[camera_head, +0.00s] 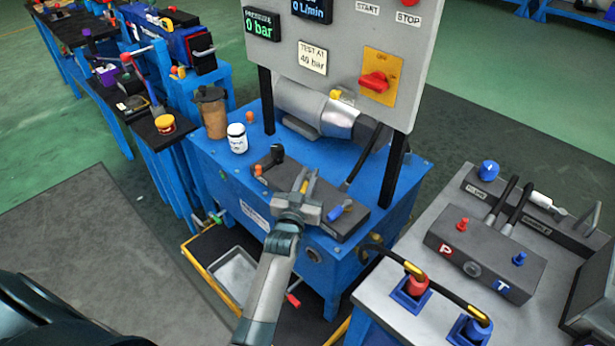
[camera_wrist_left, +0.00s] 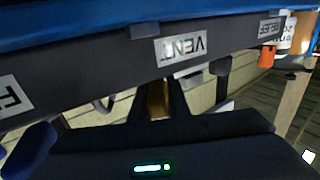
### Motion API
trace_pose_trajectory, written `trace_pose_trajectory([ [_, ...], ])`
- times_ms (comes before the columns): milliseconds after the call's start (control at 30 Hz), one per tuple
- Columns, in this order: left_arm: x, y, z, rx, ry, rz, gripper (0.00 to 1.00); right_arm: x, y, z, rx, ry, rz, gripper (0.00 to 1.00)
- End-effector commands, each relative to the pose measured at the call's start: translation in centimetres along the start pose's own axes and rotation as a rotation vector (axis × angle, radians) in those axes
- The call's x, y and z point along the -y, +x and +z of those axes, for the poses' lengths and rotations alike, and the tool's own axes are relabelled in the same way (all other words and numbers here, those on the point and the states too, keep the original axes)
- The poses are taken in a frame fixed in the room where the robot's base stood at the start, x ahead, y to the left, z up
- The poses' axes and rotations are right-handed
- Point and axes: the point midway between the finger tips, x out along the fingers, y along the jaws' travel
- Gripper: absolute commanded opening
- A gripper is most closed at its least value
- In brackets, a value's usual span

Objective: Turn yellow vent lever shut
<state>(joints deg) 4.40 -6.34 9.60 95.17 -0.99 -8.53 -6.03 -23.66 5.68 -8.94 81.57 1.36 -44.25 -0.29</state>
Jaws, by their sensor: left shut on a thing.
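The yellow vent lever (camera_head: 304,186) stands on the dark valve block (camera_head: 345,222) on top of the blue power unit. My left gripper (camera_head: 304,184) is at this lever with its fingers on either side of it, shut on it. In the left wrist view the yellow lever (camera_wrist_left: 158,100) shows between the two dark fingers, just beside the block's VENT label (camera_wrist_left: 181,48). The lever's pivot is hidden by the gripper. My right gripper is not in view.
A blue lever (camera_head: 341,211) is close on the right, and an orange-tipped lever (camera_head: 258,170) and black knob (camera_head: 277,153) on the left. A grey control panel (camera_head: 335,60) rises behind.

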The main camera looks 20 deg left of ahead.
Motion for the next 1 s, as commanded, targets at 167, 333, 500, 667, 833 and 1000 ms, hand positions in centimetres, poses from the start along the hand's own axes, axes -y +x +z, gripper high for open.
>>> trace_pose_trajectory([
  [167, 0.00, 0.05, -0.07, -0.002, -0.003, -0.021, 0.00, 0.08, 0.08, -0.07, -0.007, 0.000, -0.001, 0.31],
  [333, 0.02, 0.06, -0.04, -0.002, -0.002, -0.024, 0.00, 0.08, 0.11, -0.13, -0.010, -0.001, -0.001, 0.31],
  [500, 0.02, 0.06, -0.05, -0.002, -0.002, -0.024, 0.00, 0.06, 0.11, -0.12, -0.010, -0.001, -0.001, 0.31],
  [667, 0.02, 0.06, -0.05, -0.002, -0.001, -0.024, 0.34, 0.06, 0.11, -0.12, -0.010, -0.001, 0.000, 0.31],
  [833, 0.04, 0.06, -0.04, -0.002, -0.001, -0.024, 0.34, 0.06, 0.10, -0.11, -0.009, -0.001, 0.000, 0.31],
  [1000, 0.05, 0.05, -0.04, -0.001, -0.001, -0.023, 0.34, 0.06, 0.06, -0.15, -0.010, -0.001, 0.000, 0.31],
])
